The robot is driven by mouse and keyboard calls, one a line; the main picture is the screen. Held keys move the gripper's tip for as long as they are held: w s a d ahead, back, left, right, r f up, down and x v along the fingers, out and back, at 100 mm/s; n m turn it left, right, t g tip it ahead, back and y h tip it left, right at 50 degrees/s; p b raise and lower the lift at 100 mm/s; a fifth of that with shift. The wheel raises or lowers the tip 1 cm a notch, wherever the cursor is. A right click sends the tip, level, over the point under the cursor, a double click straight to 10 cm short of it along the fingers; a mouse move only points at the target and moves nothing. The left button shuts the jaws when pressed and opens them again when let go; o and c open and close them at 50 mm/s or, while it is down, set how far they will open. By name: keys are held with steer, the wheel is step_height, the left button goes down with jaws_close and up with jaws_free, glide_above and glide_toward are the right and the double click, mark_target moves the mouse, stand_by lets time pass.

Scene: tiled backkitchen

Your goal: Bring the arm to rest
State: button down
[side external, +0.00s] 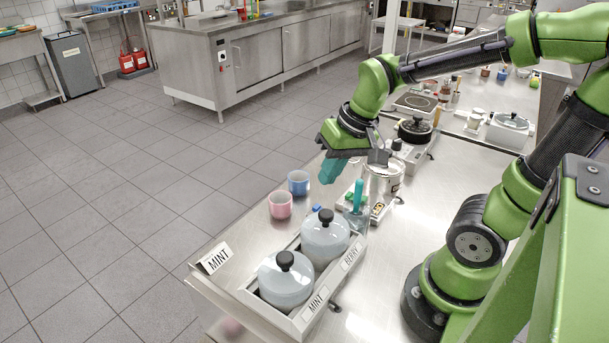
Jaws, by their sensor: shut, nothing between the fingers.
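My green arm reaches over the steel table (420,215) from the right. A pink cup (280,204) stands left of the blue one. The gap between the fingertips is too small to make out here.
Two grey lidded pots (285,280) sit in a tray (307,320) labelled MINT and BERRY.

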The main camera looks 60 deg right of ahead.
steer(key=s+a+r+n+t, duration=0.1)
steer(key=s+a+r+t, duration=0.2)
steer(key=r, duration=0.3)
steer(key=shift+s+a+y, duration=0.3)
steer(key=shift+s+a, duration=0.05)
steer(key=shift+s, duration=0.1)
